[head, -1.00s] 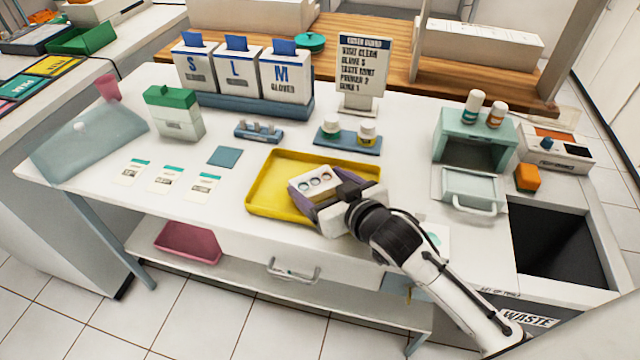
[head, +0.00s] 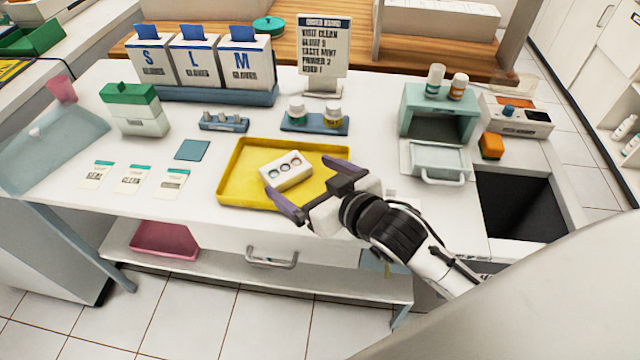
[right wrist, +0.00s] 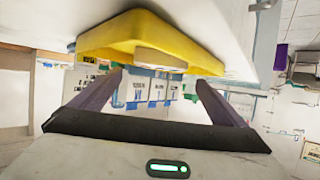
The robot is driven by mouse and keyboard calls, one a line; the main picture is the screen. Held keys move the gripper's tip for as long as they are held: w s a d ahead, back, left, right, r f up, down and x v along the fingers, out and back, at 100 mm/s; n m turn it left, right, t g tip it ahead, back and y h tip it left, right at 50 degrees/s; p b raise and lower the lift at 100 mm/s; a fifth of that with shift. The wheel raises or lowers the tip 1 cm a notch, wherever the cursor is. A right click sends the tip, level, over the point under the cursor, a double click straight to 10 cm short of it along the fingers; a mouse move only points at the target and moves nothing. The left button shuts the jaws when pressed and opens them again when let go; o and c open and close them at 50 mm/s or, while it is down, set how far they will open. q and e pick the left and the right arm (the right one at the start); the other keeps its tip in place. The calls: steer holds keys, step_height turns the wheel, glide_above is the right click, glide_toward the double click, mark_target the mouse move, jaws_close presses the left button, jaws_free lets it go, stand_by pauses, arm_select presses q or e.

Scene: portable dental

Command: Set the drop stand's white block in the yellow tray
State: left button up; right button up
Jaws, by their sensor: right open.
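The white block (head: 286,170) with several round wells on top lies inside the yellow tray (head: 240,192), near the tray's middle. My right gripper (head: 312,186) is open at the tray's front right corner. Its two purple fingers are spread, and the block is apart from them, just beyond the fingertips. In the right wrist view, the block (right wrist: 160,59) shows in the yellow tray (right wrist: 130,25), with the open right gripper (right wrist: 158,82) facing it and nothing between the fingers. My left gripper is not in view.
Behind the tray is a blue stand with two bottles (head: 314,124). To the right are the teal box with an open door (head: 435,160) and the dark waste opening (head: 520,205). White cards (head: 133,178) and a blue square (head: 192,150) lie left of the tray.

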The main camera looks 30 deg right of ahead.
steer(key=v, duration=0.6)
